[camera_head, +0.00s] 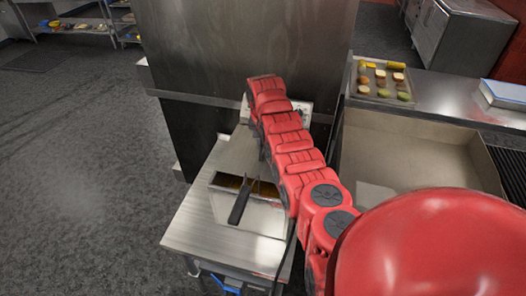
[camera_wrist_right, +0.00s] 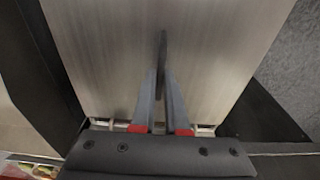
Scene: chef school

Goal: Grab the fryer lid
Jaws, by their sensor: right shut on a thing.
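The fryer (camera_head: 190,224) is a steel unit with an open well in its top, below the centre of the head view. A pale metal panel that looks like the fryer lid (camera_head: 234,156) stands tilted at the back of the well. In the right wrist view the brushed metal lid (camera_wrist_right: 110,50) fills most of the picture. My right gripper (camera_wrist_right: 162,72) is shut on a thin dark piece at the middle of the panel, apparently the lid's handle (camera_wrist_right: 163,40). In the head view my red arm hides most of this gripper. My left gripper is not in view.
A black basket handle (camera_head: 239,205) sticks out of the well. A tall steel cabinet (camera_head: 240,50) stands right behind the fryer. To the right are a wide steel basin (camera_head: 400,150) and a tray with food (camera_head: 358,95). The floor at left (camera_head: 80,170) is clear.

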